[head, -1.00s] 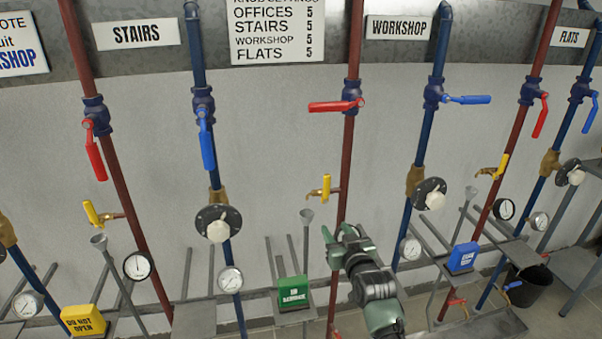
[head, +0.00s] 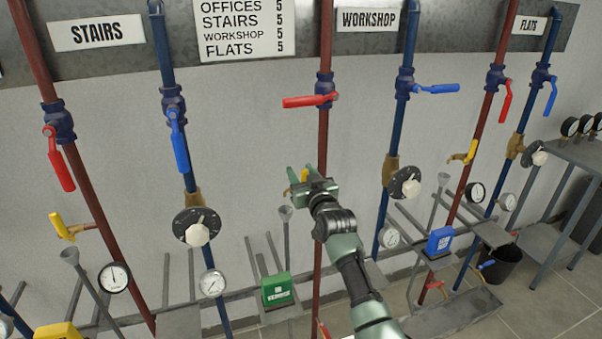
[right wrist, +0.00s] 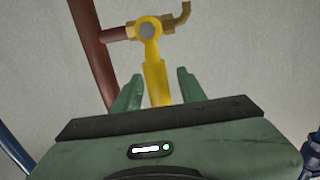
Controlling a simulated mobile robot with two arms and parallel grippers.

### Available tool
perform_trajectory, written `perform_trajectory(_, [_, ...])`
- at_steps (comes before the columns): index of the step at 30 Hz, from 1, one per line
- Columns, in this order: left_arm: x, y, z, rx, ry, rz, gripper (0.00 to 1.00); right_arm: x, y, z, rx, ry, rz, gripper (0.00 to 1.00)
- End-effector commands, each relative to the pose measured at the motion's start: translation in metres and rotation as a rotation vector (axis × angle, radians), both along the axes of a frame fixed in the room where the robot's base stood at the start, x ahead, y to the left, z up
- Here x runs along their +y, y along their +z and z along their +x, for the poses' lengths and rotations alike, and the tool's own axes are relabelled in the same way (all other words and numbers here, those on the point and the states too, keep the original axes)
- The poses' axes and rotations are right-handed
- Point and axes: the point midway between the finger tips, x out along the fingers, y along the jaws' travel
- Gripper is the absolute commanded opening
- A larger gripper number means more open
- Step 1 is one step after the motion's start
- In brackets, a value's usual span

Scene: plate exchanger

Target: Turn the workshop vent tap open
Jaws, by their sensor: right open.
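The workshop vent tap has a yellow lever (right wrist: 155,82) on a brass body (right wrist: 118,33) that branches off the red pipe (head: 322,140). In the head view only a bit of yellow (head: 304,175) shows between my right gripper's fingers; the rest is hidden. My right gripper (head: 302,173) is open. In the right wrist view its two green fingers (right wrist: 158,82) stand either side of the lever's lower part, with a visible gap on both sides. The lever's end is hidden behind the gripper body. My left gripper is not in view.
Above, the red valve lever (head: 305,101) and the blue valve lever (head: 437,88) both lie across their pipes, near the WORKSHOP sign (head: 367,20). A grey funnel (head: 286,213) stands left of my arm. A round dial (head: 405,182) is to the right.

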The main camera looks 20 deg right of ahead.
Motion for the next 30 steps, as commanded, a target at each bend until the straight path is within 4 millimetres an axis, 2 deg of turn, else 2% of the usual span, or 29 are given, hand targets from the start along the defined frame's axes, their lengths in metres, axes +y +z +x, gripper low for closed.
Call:
perform_trajectory(8, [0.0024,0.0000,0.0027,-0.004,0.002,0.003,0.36,-0.0001,0.0005,0.0011,-0.001,0.000,-0.001,0.41])
perform_trajectory(12, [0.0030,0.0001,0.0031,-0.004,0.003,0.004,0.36,-0.0001,0.0003,0.0010,-0.001,0.000,-0.001,0.02])
perform_trajectory(13, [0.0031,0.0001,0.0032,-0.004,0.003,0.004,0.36,-0.0001,0.0002,0.0010,-0.001,0.000,0.000,0.00])
perform_trajectory(30, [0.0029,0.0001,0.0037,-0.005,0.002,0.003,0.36,-0.0002,-0.0004,0.0008,0.001,0.000,0.000,0.00])
